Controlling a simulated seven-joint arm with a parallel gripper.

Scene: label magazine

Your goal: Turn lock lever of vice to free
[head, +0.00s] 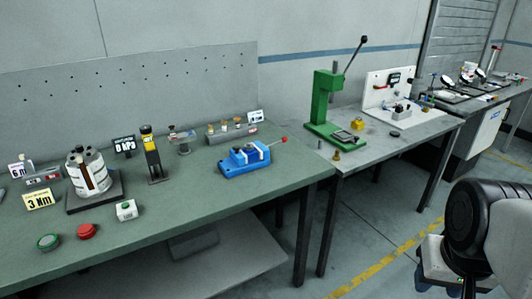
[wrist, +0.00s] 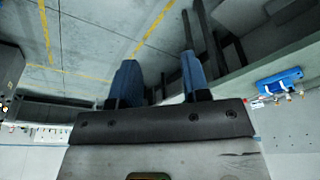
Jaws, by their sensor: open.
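The blue vice (head: 243,161) stands on the green workbench near its right end. A lever with a red knob (head: 284,139) sticks out from its right side; whether this is the lock lever I cannot tell. The vice also shows small at the right of the wrist view (wrist: 280,78), with a red tip (wrist: 256,104) at its left. My gripper (wrist: 158,62) has its two blue fingers apart with nothing between them. It is away from the vice, out over the floor. In the head view my arm is at the lower right and the fingers are mostly hidden.
The green bench (head: 200,210) also holds a white cylinder device (head: 88,172), a black and yellow gauge stand (head: 151,158), push buttons (head: 87,231) and a rack of small parts (head: 230,131). A green lever press (head: 324,105) stands on the grey bench to the right of the vice.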

